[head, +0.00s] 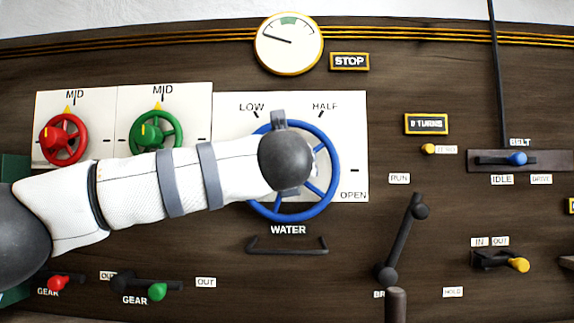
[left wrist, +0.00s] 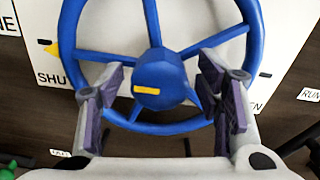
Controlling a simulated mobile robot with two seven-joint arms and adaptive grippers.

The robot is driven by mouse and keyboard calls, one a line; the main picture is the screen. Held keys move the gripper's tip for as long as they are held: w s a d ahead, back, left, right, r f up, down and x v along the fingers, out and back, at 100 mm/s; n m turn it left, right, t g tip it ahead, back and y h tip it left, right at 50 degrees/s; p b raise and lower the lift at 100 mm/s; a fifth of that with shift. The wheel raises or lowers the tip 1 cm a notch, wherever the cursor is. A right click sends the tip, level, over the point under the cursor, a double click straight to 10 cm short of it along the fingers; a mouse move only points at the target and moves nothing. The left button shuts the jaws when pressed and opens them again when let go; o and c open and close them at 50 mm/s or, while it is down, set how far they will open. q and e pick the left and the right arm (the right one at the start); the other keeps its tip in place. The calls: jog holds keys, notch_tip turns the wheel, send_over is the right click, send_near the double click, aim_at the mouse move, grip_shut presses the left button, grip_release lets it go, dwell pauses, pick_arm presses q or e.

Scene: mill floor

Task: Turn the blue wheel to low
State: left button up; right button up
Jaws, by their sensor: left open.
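The blue wheel (head: 332,184) is mounted on a white plate (head: 354,130) above the WATER label. The plate reads LOW at upper left, HALF at upper right and OPEN at lower right. In the left wrist view, the blue wheel (left wrist: 255,25) has a hub with a yellow stripe, and a yellow pointer (left wrist: 50,48) shows at its left rim above the letters SHU. My left gripper (left wrist: 163,80) is open, its fingers on either side of the hub in that view; contact cannot be told. In the head view my left arm hides the wheel's left part and most of the gripper.
A red wheel (head: 63,139) and a green wheel (head: 157,133) sit left, both with pointers at MID. A black bar handle (head: 287,250) is below the blue wheel. A dark lever (head: 403,240) stands right of it. A gauge (head: 288,43) is above.

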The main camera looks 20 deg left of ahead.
pick_arm(q)
jog(key=shift+w, duration=0.25)
jog(key=c, duration=1.2)
jog(key=shift+o, duration=0.2)
pick_arm(e)
jog(key=shift+w+r, duration=0.1)
